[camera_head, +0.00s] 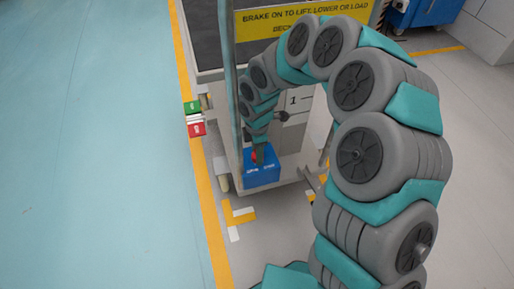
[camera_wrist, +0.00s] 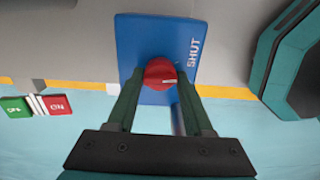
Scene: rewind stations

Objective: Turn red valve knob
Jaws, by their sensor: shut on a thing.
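The red valve knob (camera_wrist: 160,72) sits on the face of a blue box marked SHUT (camera_wrist: 153,35) in the wrist view. My gripper (camera_wrist: 160,82) has one finger on each side of the knob and is shut on it. A white mark shows on the knob's near side. In the head view the blue box (camera_head: 262,175) is low on the cart, and a bit of the red knob (camera_head: 255,155) shows beside my gripper (camera_head: 259,150). The rest of the knob is hidden by my fingers there.
The cart has a yellow brake sign (camera_head: 290,22) and a post (camera_head: 228,80) close to my arm. Green (camera_head: 192,106) and red (camera_head: 196,130) pedals stick out at its left; they also show in the wrist view. The blue floor at left (camera_head: 90,150) is clear.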

